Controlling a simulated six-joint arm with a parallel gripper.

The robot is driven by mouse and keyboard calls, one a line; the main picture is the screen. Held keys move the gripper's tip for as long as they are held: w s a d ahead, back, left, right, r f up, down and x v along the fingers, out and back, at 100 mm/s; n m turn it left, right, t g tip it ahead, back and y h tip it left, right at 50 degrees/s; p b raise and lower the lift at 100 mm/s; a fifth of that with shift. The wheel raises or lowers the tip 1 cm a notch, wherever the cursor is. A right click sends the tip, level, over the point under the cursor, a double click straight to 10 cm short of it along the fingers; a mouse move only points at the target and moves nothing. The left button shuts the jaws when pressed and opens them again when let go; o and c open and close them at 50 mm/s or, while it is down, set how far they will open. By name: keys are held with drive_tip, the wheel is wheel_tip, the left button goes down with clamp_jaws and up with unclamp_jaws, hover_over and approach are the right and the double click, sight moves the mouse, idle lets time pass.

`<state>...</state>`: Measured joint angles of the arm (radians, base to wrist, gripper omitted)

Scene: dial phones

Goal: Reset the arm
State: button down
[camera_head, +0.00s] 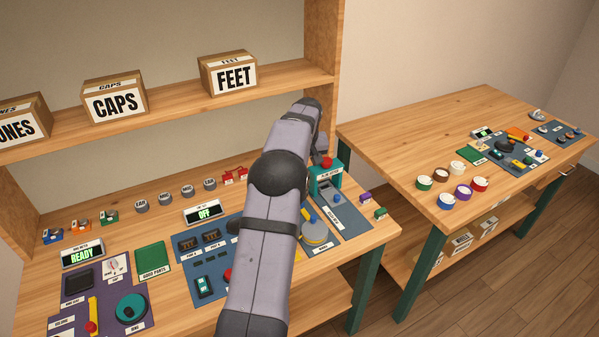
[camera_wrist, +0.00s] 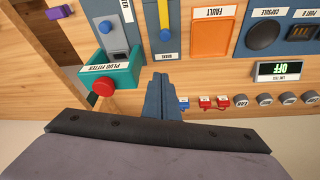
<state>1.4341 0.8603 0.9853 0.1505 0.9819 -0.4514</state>
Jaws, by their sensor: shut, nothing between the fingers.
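My gripper (camera_wrist: 162,78) shows in the wrist view as two blue-grey fingers pressed together with nothing between them. It is over the back edge of the near workbench (camera_wrist: 130,102), beside a teal plug fitter (camera_wrist: 120,72) with a red button. In the head view my arm (camera_head: 268,225) rises from the bottom middle across the bench and reaches towards the shelf's right end. The arm hides the gripper and part of the blue mats there.
An orange fault tray (camera_wrist: 213,38) and an OFF display (camera_wrist: 283,70) are near the fingers. A shelf (camera_head: 200,107) with labelled boxes, including FEET (camera_head: 235,77), stands behind. Small red parts (camera_head: 234,174) stand at the bench back. A second table (camera_head: 405,125) is at the right.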

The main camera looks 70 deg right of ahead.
idle(0.3)
drive_tip(key=w+a+n+y, duration=0.1)
drive_tip(key=w+a+n, duration=0.2)
drive_tip(key=w+a, duration=1.2)
drive_tip(key=w+a+n+y, duration=0.1)
drive_tip(key=w+a, duration=0.3)
drive_tip(key=a, duration=0.3)
drive_tip(key=w+a+n, duration=0.1)
drive_tip(key=w+a, duration=0.3)
drive_tip(key=a, duration=0.3)
drive_tip(key=a+n+y, duration=0.1)
drive_tip(key=a+n, duration=0.2)
drive_tip(key=a, duration=1.4)
drive_tip(key=s+a+f+n+g, duration=0.1)
drive_tip(key=s+a+f+n, duration=0.1)
drive_tip(key=s+a, duration=0.4)
drive_tip(key=s+a+f+n+g, duration=0.1)
drive_tip(key=s+a+f+n, duration=0.1)
drive_tip(key=s+a, duration=0.4)
drive_tip(key=a, duration=0.3)
drive_tip(key=shift+s+a, duration=0.35)
